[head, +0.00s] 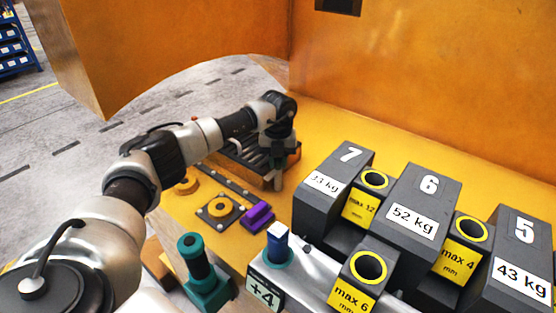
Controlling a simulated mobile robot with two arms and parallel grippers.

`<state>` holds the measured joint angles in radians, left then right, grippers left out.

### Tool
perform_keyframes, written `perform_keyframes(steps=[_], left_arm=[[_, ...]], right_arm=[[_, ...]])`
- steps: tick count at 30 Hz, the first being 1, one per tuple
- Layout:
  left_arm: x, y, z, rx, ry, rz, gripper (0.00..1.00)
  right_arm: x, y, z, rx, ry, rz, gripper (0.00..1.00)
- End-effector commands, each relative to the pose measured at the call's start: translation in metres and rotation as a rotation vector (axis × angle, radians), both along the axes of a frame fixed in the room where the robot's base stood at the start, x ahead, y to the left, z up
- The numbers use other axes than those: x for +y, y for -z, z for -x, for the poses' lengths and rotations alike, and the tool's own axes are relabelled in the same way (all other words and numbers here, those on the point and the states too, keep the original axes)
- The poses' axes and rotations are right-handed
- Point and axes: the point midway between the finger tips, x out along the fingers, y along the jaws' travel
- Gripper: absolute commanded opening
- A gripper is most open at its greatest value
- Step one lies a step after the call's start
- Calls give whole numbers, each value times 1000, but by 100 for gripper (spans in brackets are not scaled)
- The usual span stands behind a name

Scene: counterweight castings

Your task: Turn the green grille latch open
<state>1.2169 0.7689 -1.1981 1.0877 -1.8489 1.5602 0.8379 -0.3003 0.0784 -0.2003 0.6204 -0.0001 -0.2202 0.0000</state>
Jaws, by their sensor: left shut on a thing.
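A dark slatted grille (240,158) lies in the yellow deck, partly covered by my left arm. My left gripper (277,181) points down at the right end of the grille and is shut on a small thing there. That thing appears to be the green grille latch; the fingers hide most of it, so its turn angle cannot be read. My right gripper is not in view.
Dark numbered castings (424,200) stand at the right, with yellow-ringed sockets between them. A purple block (258,215), a yellow ring on a plate (219,208) and a teal cylinder piece (194,257) are nearer. An orange wall (430,75) rises behind.

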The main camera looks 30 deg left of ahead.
Motion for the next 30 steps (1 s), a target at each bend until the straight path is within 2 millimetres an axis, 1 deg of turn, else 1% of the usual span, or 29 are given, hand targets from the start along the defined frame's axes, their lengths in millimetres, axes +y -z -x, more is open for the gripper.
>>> perform_keyframes(steps=[1, 3, 4, 8, 9, 16, 20, 23, 30], left_arm=[[1, -4, -2, -9, -3, 0, 0], [1, -4, -2, -9, -3, 0, 0], [1, -4, -2, -9, -3, 0, 25], [1, -3, -1, -7, -2, 0, 45], [1, -2, -1, -6, -2, 0, 48], [0, -1, -1, -4, 0, 0, 48], [0, -9, -1, -6, 0, 1, 48], [1, -23, -1, -8, 0, 1, 48], [1, -73, -2, -9, -2, 0, 48]], right_arm=[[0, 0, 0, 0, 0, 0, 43], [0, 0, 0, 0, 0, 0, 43], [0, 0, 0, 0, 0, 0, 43], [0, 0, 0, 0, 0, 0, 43], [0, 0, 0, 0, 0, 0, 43], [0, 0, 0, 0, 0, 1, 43], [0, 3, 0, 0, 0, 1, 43], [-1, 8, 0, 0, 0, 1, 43], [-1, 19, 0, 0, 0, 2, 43]])
